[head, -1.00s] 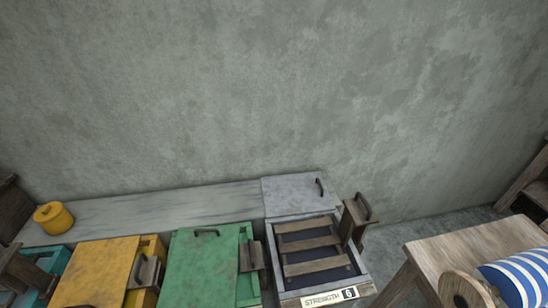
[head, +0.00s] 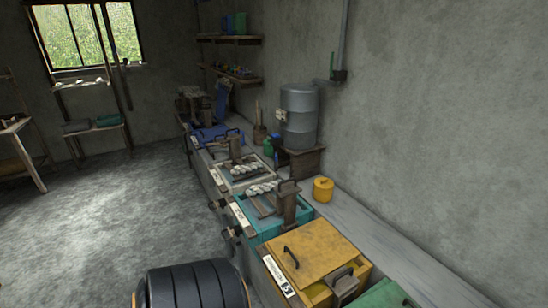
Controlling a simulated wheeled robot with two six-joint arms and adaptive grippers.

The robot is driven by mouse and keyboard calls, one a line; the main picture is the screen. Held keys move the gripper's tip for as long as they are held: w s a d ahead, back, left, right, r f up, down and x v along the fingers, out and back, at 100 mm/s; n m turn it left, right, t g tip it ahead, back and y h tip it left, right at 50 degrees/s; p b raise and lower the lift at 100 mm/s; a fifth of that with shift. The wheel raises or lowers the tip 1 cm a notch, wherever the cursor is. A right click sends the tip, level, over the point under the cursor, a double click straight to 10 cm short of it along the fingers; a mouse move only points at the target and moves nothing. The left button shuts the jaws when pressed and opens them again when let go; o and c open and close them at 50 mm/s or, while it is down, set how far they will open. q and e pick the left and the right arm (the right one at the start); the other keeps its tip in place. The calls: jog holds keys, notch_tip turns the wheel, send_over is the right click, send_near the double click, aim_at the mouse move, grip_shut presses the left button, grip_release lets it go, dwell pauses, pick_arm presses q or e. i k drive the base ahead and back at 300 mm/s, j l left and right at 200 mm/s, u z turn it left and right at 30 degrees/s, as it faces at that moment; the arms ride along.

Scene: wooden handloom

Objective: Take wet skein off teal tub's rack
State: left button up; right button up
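The teal tub (head: 247,222) stands in the row of tubs along the right wall, in the middle of the head view. A wooden rack (head: 262,207) lies across its top. A pale twisted skein (head: 263,187) lies at the rack's far side, by the border with the cream tub; I cannot tell from here whether it is wet. A dark wooden upright piece (head: 290,203) stands at the tub's right side. Neither of my grippers is in view.
The cream tub (head: 236,184) behind holds another pale skein (head: 243,170). A yellow pot (head: 323,189) and a grey barrel (head: 299,117) stand by the wall. The floor at left is open.

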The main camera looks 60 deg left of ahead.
aim_at(252, 191)
jog(key=u, duration=2.1)
